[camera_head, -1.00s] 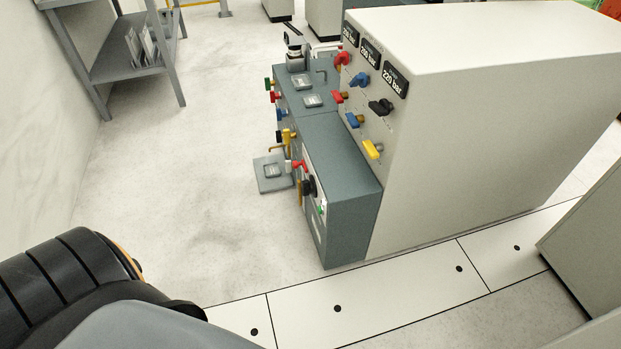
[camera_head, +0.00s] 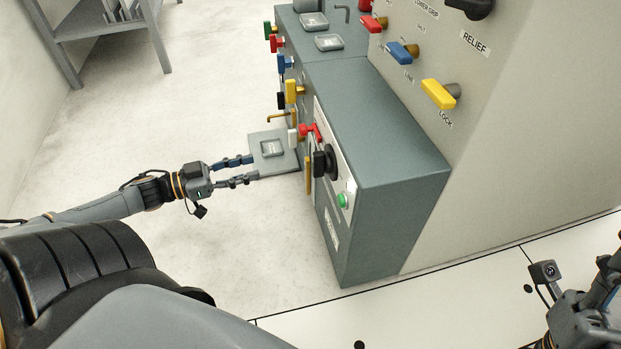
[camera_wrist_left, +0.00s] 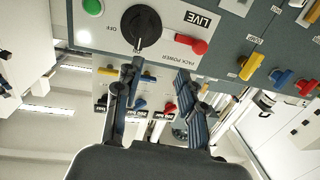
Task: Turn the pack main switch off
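The pack main switch is a black rotary knob (camera_head: 331,162) on the light panel at the front of the low grey-green cabinet (camera_head: 378,140). In the left wrist view the knob (camera_wrist_left: 141,27) shows close up and upside down, between an "OFF" mark and a black "LIVE" label (camera_wrist_left: 198,19). My left gripper (camera_head: 253,168) is open and empty, left of the panel and apart from the knob. In the left wrist view its two spread fingers (camera_wrist_left: 158,70) reach toward the knob. My right gripper (camera_head: 608,280) is partly cut off at the right edge, and its opening is unclear.
A red handle (camera_head: 312,131) sits beside the knob, and a green button (camera_head: 343,200) sits nearer me. Coloured levers, such as the yellow one (camera_head: 438,94), stick out from the tall cabinet. A grey plate (camera_head: 262,141) lies beyond my left fingers. Open floor lies left.

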